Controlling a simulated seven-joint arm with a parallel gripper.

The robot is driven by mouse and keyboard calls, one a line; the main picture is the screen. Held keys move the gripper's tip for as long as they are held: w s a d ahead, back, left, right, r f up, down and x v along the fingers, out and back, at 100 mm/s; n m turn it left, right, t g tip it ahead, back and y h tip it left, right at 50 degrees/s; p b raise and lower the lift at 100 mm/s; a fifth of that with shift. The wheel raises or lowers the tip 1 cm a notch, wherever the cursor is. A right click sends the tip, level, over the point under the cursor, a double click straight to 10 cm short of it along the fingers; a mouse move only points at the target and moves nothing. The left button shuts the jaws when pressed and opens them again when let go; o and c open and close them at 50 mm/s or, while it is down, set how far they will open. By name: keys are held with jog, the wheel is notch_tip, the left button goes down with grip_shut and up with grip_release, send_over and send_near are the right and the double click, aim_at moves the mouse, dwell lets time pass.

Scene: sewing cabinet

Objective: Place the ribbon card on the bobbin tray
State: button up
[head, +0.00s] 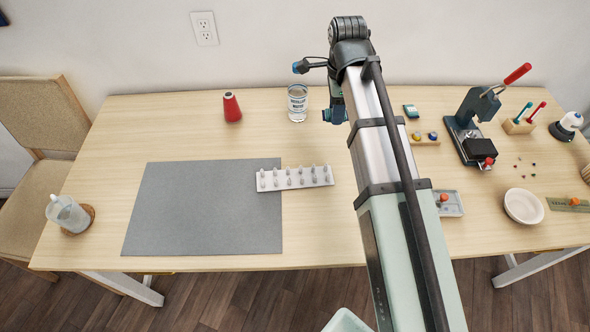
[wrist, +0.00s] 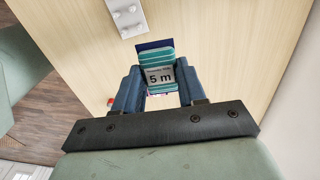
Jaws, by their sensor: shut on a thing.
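The ribbon card (wrist: 158,76), teal-striped with a "5 m" label and dark blue edge, is between the fingers of my gripper (wrist: 157,92) in the wrist view. My gripper is shut on it. What looks like the bobbin tray, a white strip with rows of small upright pegs (head: 296,185), lies partly over the grey mat's right edge. Part of it shows at the top left of the wrist view (wrist: 124,20), apart from the card.
A grey mat (head: 200,215) covers the left table. A press (head: 470,130), bowl (head: 524,206) and small grey tray (head: 455,209) are on the right. Bare wood lies between cup and bobbin tray.

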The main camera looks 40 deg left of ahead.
jog(key=s+a+f, duration=0.1)
jog(key=s+f, duration=0.1)
jog(key=s, duration=0.4)
jog(key=s+a+f, duration=0.1)
jog(key=s+a, duration=0.1)
jog(key=s, duration=0.4)
send_over(295, 178)
jog(key=shift+f, duration=5.05)
jog(key=shift+f, duration=0.25)
jog(key=o, duration=1)
jog(key=shift+r, duration=0.15)
notch_tip(295, 178, up, 12)
jog(key=shift+r, duration=0.1)
